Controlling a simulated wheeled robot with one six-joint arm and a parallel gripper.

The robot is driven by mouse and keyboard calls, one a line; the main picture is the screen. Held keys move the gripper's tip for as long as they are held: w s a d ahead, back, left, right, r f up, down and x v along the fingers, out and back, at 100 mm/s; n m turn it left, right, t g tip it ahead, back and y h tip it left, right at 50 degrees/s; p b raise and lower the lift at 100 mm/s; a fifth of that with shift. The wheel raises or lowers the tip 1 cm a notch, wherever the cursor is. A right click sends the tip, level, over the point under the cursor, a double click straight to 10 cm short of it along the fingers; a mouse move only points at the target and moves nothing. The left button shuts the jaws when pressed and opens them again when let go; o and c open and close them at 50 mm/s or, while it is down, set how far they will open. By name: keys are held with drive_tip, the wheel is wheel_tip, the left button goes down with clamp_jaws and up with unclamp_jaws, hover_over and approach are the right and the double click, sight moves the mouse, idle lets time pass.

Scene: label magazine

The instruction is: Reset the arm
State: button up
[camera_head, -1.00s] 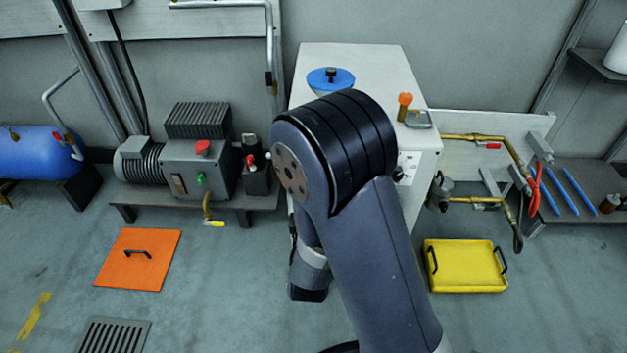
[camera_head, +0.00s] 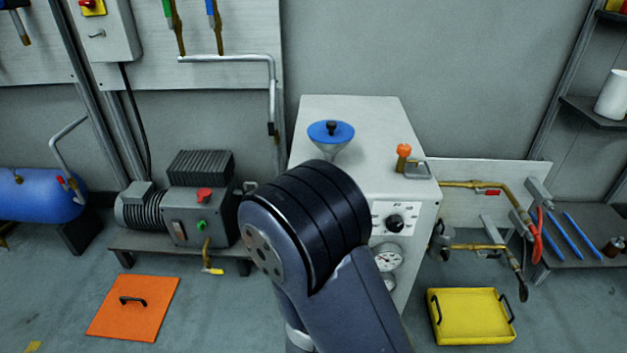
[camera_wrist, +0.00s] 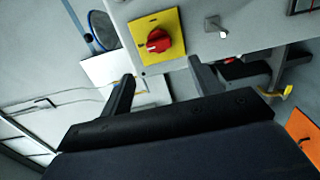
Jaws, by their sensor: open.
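My arm (camera_head: 310,225) stands in front of the white cabinet in the head view, its dark elbow joint bent toward the camera. My gripper is hidden behind the arm there. In the wrist view my gripper (camera_wrist: 160,70) is open, its two dark fingers apart with nothing between them. Beyond the fingers is a red rotary switch (camera_wrist: 159,41) on a yellow plate (camera_wrist: 150,58), fixed to a grey box. I cannot tell the distance from the fingertips to it.
A motor unit (camera_head: 200,205) stands at left. Brass pipes (camera_head: 470,185) are at right. A yellow tray (camera_head: 470,315) and an orange hatch (camera_head: 135,308) lie on the floor.

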drive_tip(key=w+b, duration=0.1)
drive_tip(key=w, duration=0.9)
drive_tip(key=shift+d, duration=0.2)
